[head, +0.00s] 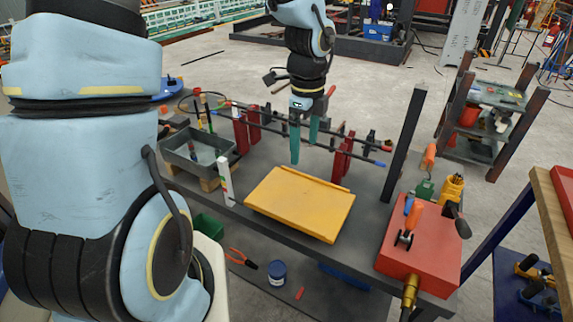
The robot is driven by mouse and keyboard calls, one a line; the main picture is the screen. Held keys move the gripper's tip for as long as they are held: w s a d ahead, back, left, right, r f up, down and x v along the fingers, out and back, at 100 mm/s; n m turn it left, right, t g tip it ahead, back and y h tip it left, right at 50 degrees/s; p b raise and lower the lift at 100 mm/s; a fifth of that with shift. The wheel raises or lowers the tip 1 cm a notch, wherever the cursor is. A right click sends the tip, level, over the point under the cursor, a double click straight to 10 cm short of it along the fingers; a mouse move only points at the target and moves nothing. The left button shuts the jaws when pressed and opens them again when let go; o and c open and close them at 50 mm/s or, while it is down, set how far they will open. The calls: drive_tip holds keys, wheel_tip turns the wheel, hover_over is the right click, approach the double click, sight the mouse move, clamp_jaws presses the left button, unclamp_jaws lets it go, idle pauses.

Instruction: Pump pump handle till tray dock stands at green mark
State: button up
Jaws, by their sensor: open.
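My gripper (304,150) hangs open and empty above the back edge of the yellow plate, its two teal fingers pointing down. The yellow plate (300,203), which looks like the tray dock, lies nearly flat at the dark bench. A white gauge strip (225,181) with small coloured marks stands at its left; the green mark is too small to place against the plate. A red box (420,248) at the right carries an orange-handled lever (414,217) and a black-knobbed lever (461,226); I cannot tell which is the pump handle. My gripper is well to the left of both.
Rebar rods (335,147) in red clamps (343,155) run behind the plate. A grey bin (199,151) stands at the left. A dark upright post (404,146) rises between the clamps and the red box. Pliers (241,257) and a blue can (277,272) lie below.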

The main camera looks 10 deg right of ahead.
drive_tip(key=a+n+t+b, duration=0.1)
drive_tip(key=a+n+b, duration=0.2)
drive_tip(key=a+n, duration=2.1)
drive_tip(key=shift+s+r+n+t, duration=0.15)
drive_tip(key=shift+r+n+t, duration=0.15)
drive_tip(key=shift+n, duration=0.5)
drive_tip(key=shift+c, duration=0.2)
